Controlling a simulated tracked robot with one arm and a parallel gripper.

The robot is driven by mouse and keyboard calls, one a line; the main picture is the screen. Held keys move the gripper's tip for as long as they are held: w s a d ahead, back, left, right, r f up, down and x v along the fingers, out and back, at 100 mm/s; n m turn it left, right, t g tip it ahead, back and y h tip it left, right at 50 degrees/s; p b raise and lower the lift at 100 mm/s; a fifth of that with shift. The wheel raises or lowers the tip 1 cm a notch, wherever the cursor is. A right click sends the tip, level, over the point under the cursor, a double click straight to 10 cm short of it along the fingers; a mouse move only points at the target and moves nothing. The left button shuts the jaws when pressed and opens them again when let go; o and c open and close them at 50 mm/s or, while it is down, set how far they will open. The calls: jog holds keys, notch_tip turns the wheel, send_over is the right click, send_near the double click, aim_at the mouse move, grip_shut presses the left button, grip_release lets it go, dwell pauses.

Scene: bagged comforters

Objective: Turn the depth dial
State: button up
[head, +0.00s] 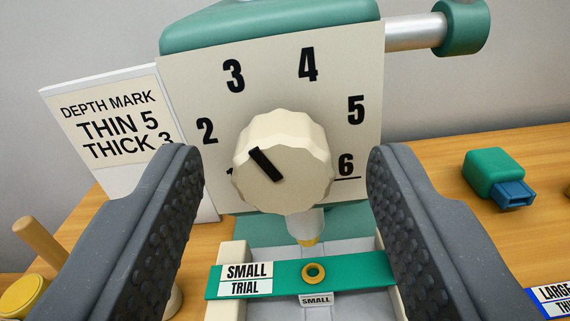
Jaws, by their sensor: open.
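The depth dial (290,150) is a cream faceted knob on the cream front plate (345,110) of a green machine. Numbers 2 to 6 show around it, and the mark at lower left is mostly hidden by the knob. A black pointer bar on the knob lies slantwise, with one end toward the upper left and the other toward the lower right. My gripper (280,175) is open, its two dark padded fingers on either side of the dial and nearer the camera. I see no contact with the knob.
A sign (115,120) reads "DEPTH MARK THIN 5 THICK 3". A green "SMALL TRIAL" strip (360,272) with a brass ring lies below the dial. A green and blue block (490,175) sits right. A wooden-handled item (40,240) stands left, partly hidden.

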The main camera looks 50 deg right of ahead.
jog(key=c, duration=1)
jog(key=shift+a, duration=0.1)
jog(key=shift+m, duration=0.3)
jog(key=m+b, duration=0.3)
jog(key=m, duration=0.1)
jog(key=shift+m, duration=0.3)
jog(key=shift+d+r+m+b, duration=0.1)
jog(key=shift+d+m+b, duration=0.1)
jog(key=shift+m+b, duration=1.65)
jog(key=shift+m+p, duration=0.4)
jog(key=shift+m, duration=0.15)
